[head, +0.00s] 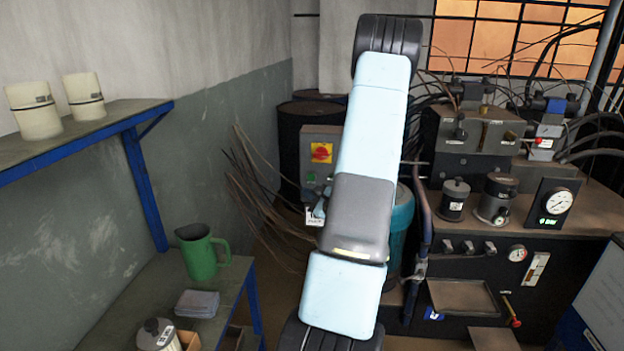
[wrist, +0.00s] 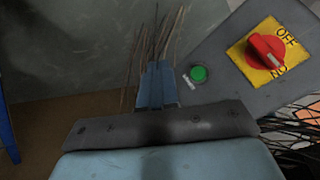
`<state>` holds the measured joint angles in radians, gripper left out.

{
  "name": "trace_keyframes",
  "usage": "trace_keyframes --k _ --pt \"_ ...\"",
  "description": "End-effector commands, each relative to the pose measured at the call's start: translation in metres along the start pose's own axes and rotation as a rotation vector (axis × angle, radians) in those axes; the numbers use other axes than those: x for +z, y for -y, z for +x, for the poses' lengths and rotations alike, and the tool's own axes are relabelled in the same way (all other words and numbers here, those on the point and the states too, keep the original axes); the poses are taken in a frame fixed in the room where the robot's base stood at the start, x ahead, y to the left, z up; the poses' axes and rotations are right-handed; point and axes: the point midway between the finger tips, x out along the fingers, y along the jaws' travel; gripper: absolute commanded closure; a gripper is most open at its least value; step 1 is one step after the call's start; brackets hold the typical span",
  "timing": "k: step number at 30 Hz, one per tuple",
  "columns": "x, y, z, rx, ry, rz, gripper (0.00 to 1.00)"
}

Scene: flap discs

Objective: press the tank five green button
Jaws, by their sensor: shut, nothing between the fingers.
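A grey control box (head: 309,140) stands beyond my arm in the head view, partly hidden by the arm. It carries a red rotary switch on a yellow plate (head: 321,153) and a green button (head: 311,177) below it. In the wrist view the green button (wrist: 199,74) sits on the grey panel, beside a small white label, with the red switch (wrist: 266,51) to its right. My gripper (wrist: 158,68) is shut and empty, its blue fingers left of the green button in that view. A gap shows in the picture between fingertips and button; their depth apart is hard to tell.
Thin rods or wires (head: 262,200) lean by the wall left of the box. A shelf with a green jug (head: 202,252) stands at left. A dark machine bench (head: 480,215) with gauges and hoses stands at right. Dark drums (head: 297,120) stand behind.

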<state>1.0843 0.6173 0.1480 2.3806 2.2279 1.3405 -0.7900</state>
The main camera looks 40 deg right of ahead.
Motion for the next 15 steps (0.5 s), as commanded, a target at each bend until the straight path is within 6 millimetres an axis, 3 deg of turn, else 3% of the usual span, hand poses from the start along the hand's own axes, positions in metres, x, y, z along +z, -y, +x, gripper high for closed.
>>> trace_keyframes --k 15 --pt "-0.031 0.030 0.041 -0.001 0.000 0.000 1.00"
